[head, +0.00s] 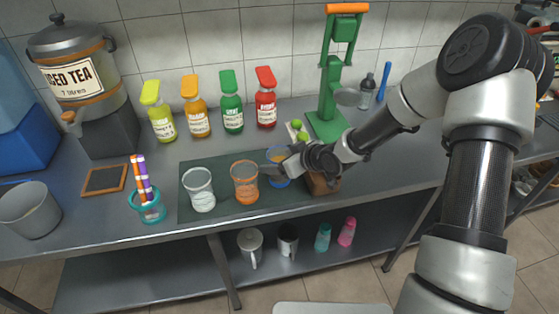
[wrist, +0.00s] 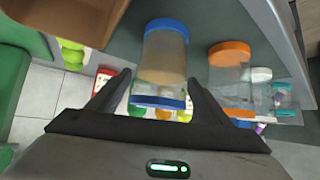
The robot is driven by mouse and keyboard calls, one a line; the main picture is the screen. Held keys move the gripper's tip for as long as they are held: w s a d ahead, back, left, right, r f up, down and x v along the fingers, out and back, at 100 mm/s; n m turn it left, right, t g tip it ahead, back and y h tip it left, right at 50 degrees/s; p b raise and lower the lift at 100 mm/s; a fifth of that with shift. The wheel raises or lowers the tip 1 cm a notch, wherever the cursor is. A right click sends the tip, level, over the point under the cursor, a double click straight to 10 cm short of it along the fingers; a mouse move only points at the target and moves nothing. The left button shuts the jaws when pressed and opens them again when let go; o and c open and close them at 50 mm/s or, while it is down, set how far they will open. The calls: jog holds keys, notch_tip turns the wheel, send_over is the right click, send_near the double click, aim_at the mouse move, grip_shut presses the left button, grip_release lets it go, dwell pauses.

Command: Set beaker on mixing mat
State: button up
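A blue-rimmed beaker (head: 278,168) is upright at the right part of the dark mixing mat (head: 222,170), partly hidden by my gripper (head: 291,165), which reaches it from the right. In the wrist view this beaker (wrist: 163,65) lies between the two fingers of my gripper (wrist: 160,76). The fingertips are close to its sides; I cannot tell whether they press on it. An orange beaker (head: 245,183) stands on the mat to its left, and a clear beaker with white (head: 200,190) stands further left. I cannot tell whether the blue beaker's base touches the mat.
Several bottles, including a red one (head: 266,98), stand behind the mat. A green press (head: 331,95) is behind my gripper. A brown block (head: 322,184) stands close by my gripper. A teal holder with sticks (head: 149,207) is left of the mat.

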jog(key=shift+r, duration=0.2)
jog(key=p+v, duration=0.3)
jog(key=v, duration=0.9)
